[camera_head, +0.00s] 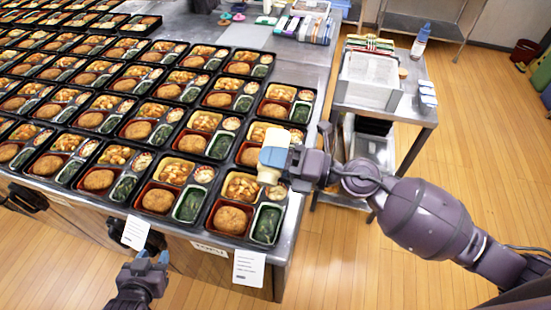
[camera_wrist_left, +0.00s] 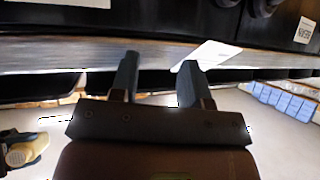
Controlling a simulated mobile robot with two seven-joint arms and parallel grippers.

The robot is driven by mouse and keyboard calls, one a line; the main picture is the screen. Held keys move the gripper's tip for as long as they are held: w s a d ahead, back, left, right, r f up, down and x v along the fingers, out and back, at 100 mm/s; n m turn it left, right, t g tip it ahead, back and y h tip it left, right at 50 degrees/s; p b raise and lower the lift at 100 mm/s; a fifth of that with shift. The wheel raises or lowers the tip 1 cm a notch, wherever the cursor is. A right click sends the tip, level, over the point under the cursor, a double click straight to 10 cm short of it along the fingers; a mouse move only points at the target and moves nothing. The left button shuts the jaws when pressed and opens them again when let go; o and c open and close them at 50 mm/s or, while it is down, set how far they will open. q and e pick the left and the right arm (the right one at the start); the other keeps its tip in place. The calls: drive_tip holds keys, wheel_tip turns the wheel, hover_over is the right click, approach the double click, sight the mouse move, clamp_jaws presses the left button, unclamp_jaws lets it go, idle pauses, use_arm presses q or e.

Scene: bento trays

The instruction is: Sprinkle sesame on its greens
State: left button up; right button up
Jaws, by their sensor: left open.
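The sesame shaker (camera_head: 273,150), white with a blue part and a cream cap, is held by my right gripper (camera_head: 291,164), which is shut on it. Its cap points down over the upper right part of the front right bento tray (camera_head: 212,232). That tray holds greens (camera_head: 266,223) in a pale green cup at its lower right. I cannot tell whether any sesame is falling. My left gripper (camera_head: 152,260) is open and empty in front of the table edge; it also shows in the left wrist view (camera_wrist_left: 157,82). The shaker may be at that view's left edge, but this is unclear.
Many filled bento trays stand in close rows on the steel table (camera_head: 308,140). Paper cards (camera_head: 249,268) hang at its front edge. A steel cart (camera_head: 385,105) with a clear bin stands to the right. The wooden floor (camera_head: 470,130) beyond is open.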

sight(269, 179)
drive_tip(key=shift+s+a+n+b, duration=0.15)
drive_tip(key=shift+s+n+b, duration=0.3)
drive_tip(key=shift+n, duration=0.35)
drive_tip(key=n, duration=0.1)
drive_tip(key=f+n+b, duration=0.1)
drive_tip(key=shift+s+a+n, duration=0.15)
drive_tip(key=shift+s+n, duration=0.15)
drive_tip(key=shift+s, duration=0.1)
drive_tip(key=n+b, duration=0.1)
drive_tip(key=s+f+n+b, duration=0.1)
drive_tip(key=n, duration=0.1)
drive_tip(key=shift+a+f, duration=0.15)
drive_tip(key=shift+f, duration=0.05)
wheel_tip(269, 179, down, 3)
drive_tip(key=shift+w+r+b, duration=0.1)
drive_tip(key=shift+r+b, duration=0.05)
drive_tip(key=shift+b, duration=0.75)
